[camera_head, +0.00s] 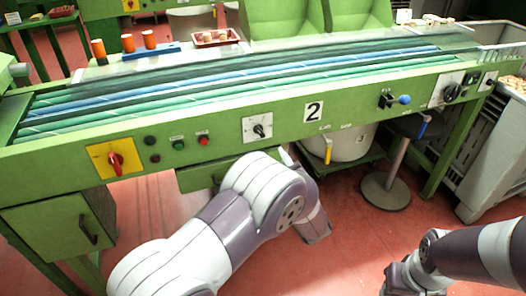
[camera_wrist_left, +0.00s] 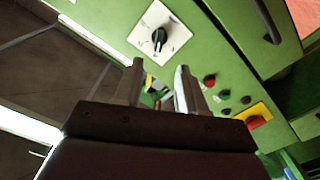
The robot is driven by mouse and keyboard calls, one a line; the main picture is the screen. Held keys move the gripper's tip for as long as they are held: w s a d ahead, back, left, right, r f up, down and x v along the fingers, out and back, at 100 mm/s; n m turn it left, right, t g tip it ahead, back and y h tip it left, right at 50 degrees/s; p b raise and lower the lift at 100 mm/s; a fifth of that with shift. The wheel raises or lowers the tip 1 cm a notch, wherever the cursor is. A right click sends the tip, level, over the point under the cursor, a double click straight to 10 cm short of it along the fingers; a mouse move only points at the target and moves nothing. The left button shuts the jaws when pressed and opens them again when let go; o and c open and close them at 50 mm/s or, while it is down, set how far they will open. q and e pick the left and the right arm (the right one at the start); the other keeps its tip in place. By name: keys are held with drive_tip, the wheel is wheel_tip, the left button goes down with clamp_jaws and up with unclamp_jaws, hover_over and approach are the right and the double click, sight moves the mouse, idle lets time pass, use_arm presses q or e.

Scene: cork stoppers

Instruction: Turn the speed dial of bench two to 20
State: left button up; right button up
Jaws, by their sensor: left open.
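Bench two (camera_head: 365,112) is the green bench with a "2" plate (camera_head: 314,111) on its front. A black dial (camera_head: 259,131) on a white plate sits left of that plate; it also shows in the left wrist view (camera_wrist_left: 159,37). A second black dial (camera_head: 452,92) is at the bench's right end. The scale marks are too small to read, and I cannot tell which dial is labelled speed. My left gripper (camera_wrist_left: 159,87) is open and empty, with the first dial beyond its fingertips, apart from them. In the head view my left arm hides this gripper. My right gripper is outside the frames.
A red switch on a yellow plate (camera_head: 114,159) and several buttons (camera_head: 179,145) lie left of the first dial. A blue-ended lever (camera_head: 394,100) sticks out at right. A stool (camera_head: 387,190), a white bucket (camera_head: 342,142) and a grey crate (camera_head: 497,150) stand near the bench.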

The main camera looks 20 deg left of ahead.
sight(260, 133)
use_arm(q)
drive_tip(key=b+x, duration=0.1)
drive_tip(key=x, duration=1)
drive_tip(key=shift+w+a+r+b, duration=0.15)
drive_tip(key=shift+a+r+b, duration=0.05)
drive_tip(key=shift+b, duration=0.1)
drive_tip(key=shift+c, duration=0.3)
drive_tip(key=c, duration=0.7)
